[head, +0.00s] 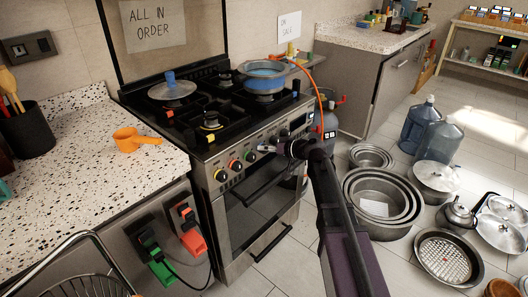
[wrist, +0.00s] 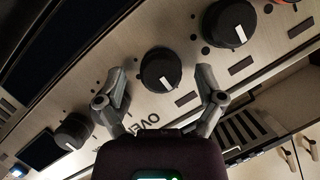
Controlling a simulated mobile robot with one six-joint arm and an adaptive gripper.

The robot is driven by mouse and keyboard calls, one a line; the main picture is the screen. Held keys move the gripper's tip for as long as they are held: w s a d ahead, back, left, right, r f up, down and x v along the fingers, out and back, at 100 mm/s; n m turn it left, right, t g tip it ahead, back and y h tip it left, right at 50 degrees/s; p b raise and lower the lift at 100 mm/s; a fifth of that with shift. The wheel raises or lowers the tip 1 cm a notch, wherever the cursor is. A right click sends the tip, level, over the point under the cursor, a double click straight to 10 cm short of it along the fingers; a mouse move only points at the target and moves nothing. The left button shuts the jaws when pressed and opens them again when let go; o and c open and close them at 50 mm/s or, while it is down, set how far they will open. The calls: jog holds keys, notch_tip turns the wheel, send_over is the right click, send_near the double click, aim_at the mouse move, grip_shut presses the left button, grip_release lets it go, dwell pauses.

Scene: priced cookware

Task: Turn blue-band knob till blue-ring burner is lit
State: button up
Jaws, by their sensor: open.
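My gripper (head: 284,148) is at the front control panel of the stove. In the wrist view its two open fingers (wrist: 160,85) stand on either side of a black knob (wrist: 160,68) with a white pointer mark. Whether they touch it I cannot tell. No blue band shows on this knob, and the partly hidden lettering "OVE" is beside it. Yellow (head: 221,175), red (head: 235,166) and green (head: 249,157) banded knobs are left of my gripper in the head view. I cannot make out a blue-band knob or a blue-ring burner. No flame shows.
Other black knobs stand on both sides in the wrist view, one upper right (wrist: 229,22) and one lower left (wrist: 72,132). Nested pots (head: 382,200) crowd the floor right of my arm.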

jog(key=shift+w+a+f, duration=0.1)
jog(key=shift+a, duration=0.15)
jog(key=shift+c, duration=0.2)
jog(key=c, duration=1.1)
jog(key=shift+a, duration=0.1)
